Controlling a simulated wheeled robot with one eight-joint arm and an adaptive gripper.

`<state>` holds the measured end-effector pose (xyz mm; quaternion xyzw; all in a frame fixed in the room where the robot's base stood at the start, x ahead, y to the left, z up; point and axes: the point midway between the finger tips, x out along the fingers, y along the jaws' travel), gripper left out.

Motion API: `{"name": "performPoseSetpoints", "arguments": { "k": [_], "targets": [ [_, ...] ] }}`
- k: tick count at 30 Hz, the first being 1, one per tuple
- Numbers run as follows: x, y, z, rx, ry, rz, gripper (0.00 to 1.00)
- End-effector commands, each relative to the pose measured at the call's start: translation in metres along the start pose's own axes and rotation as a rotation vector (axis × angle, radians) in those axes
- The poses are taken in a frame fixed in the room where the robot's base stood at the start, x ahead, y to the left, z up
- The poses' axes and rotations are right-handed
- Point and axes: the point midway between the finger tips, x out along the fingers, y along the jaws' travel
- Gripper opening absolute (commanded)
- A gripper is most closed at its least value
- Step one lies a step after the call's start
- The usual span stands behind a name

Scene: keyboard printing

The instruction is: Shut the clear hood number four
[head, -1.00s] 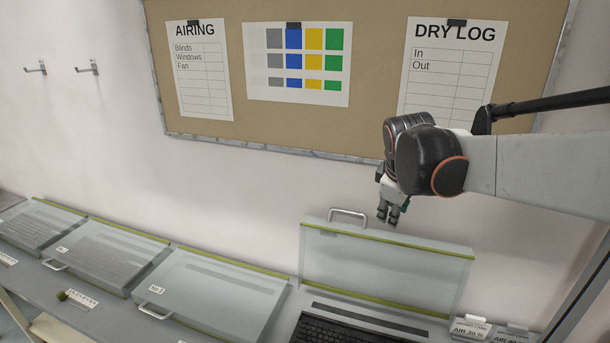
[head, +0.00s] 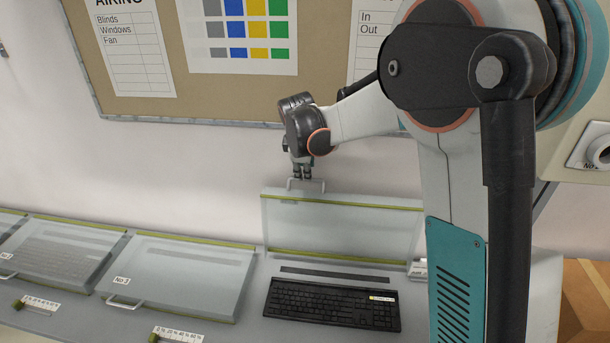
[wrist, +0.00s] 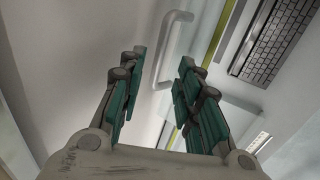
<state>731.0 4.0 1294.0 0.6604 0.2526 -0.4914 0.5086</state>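The clear hood with its lid raised (head: 340,228) stands upright against the wall in the head view, behind a black keyboard (head: 331,303). Its handle (head: 306,184) is on the raised top edge, toward the left. My gripper (head: 303,178) is right at that handle in the head view, pointing down. In the wrist view my gripper (wrist: 163,72) has its teal-padded fingers spread apart, and the handle (wrist: 174,48) shows just beyond the fingertips, not clearly between them. The keyboard (wrist: 272,38) also shows there. No number is readable on this hood.
A shut clear hood marked No 3 (head: 185,277) is left of the open one, with another shut hood (head: 60,250) further left. A pinboard (head: 240,98) hangs on the wall above. Scale strips (head: 178,335) lie along the counter front.

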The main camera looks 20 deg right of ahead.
Motion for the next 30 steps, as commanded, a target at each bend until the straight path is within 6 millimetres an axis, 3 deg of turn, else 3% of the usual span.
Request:
{"name": "performPoseSetpoints", "arguments": {
  "k": [3,9,21,25,30],
  "targets": [
    [0.021,0.0,0.0,0.002,0.0,0.0,0.31],
    [0.041,0.001,0.0,0.002,0.0,0.0,0.31],
    [0.047,0.0,0.0,0.001,0.0,0.0,0.31],
    [0.047,0.0,0.0,0.001,0.0,0.0,0.02],
    [0.047,0.0,0.0,0.001,0.0,0.0,0.0]
  ]
}}
